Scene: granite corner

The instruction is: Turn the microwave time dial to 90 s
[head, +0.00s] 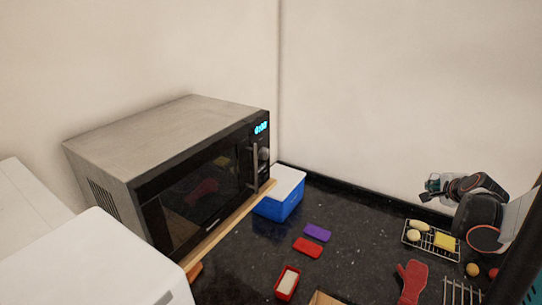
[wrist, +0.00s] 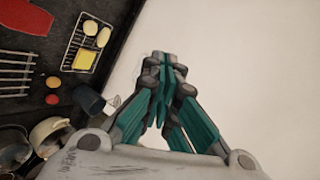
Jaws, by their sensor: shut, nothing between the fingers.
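The microwave (head: 195,170) stands on a wooden board at the left in the head view, with its door shut. Its blue display (head: 261,128) is lit, but the digits are too small to read surely. The time dial (head: 264,154) looks like a small round knob low on the control panel, beside the door handle (head: 253,165). Its setting cannot be told. My gripper (head: 432,185) is far to the right of the microwave, near the right wall. In the wrist view my gripper (wrist: 163,65) is shut and empty, with teal finger pads, against the pale wall.
A blue box with a white lid (head: 282,193) stands right of the microwave. Purple (head: 317,232) and red (head: 307,247) pieces lie on the dark counter. A wire rack (head: 431,240) with food and a red mitt (head: 411,281) lie at the right. A pot (wrist: 50,132) shows in the wrist view.

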